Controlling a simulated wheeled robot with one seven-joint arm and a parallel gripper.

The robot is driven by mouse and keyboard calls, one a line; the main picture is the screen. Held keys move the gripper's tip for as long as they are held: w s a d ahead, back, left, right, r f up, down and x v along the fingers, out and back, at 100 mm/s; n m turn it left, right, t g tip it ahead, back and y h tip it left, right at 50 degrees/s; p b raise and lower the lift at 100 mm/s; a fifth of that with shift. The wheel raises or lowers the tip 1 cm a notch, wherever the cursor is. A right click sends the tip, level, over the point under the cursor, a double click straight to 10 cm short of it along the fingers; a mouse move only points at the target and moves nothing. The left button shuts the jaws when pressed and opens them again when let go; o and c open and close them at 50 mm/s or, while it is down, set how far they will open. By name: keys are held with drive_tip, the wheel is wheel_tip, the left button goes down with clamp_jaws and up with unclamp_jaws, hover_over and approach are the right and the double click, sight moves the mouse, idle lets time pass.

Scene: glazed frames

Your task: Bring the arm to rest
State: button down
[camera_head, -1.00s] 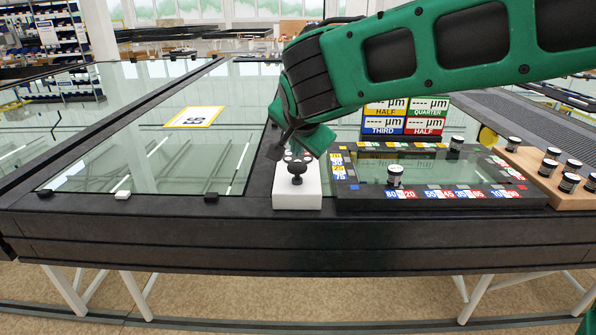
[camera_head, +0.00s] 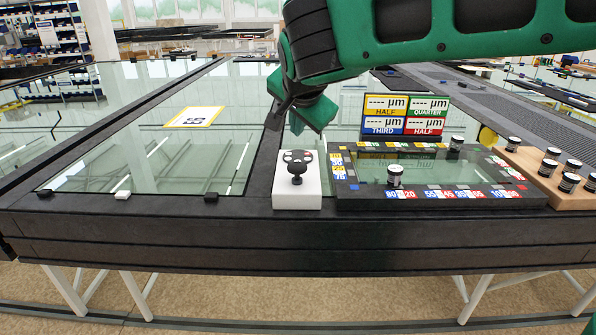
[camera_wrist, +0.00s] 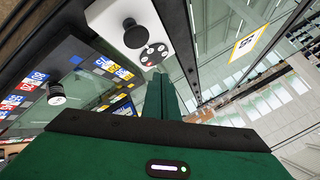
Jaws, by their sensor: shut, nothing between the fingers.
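My gripper (camera_head: 282,118) hangs above the table just behind the white control box, in the head view. Its green fingers (camera_wrist: 163,98) lie together in the wrist view, with nothing between them. My green arm comes in from the upper right. The white box (camera_head: 284,197) with a black joystick knob (camera_head: 296,172) and several buttons stands at the table's front edge. The box also shows in the wrist view (camera_wrist: 112,24), past my fingertips. My gripper is apart from it.
A framed glass panel (camera_head: 432,169) with coloured number labels is right of the box and holds two small cylinders. A display board (camera_head: 405,114) stands behind it. A wooden rack (camera_head: 545,184) with several cylinders is far right. A yellow-edged card (camera_head: 196,117) lies on the left glass.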

drive_tip(key=s+d+f+g+h, duration=0.1)
drive_tip(key=s+d+f+g, duration=0.15)
drive_tip(key=d, duration=0.75)
drive_tip(key=s+d+f+g+h, duration=0.1)
drive_tip(key=s+d+f, duration=0.3)
drive_tip(key=d, duration=0.6)
drive_tip(key=s+d+f+g+h, duration=0.1)
drive_tip(key=s+d+f, duration=0.2)
drive_tip(key=d, duration=0.7)
drive_tip(key=s+d+f+g+y, duration=0.1)
drive_tip(key=s+d+f, duration=0.2)
drive_tip(key=s, duration=0.5)
drive_tip(key=s+d+f+n+g, duration=0.1)
drive_tip(key=s+d+f+g, duration=0.1)
drive_tip(key=s, duration=0.7)
drive_tip(key=s+d+f+g+y, duration=0.1)
drive_tip(key=s+d+f, duration=0.3)
drive_tip(key=s, duration=0.4)
drive_tip(key=shift+s+d+n+g+y, duration=0.25)
drive_tip(key=shift+d+n+g+y, duration=0.05)
drive_tip(key=shift+n+g, duration=0.1)
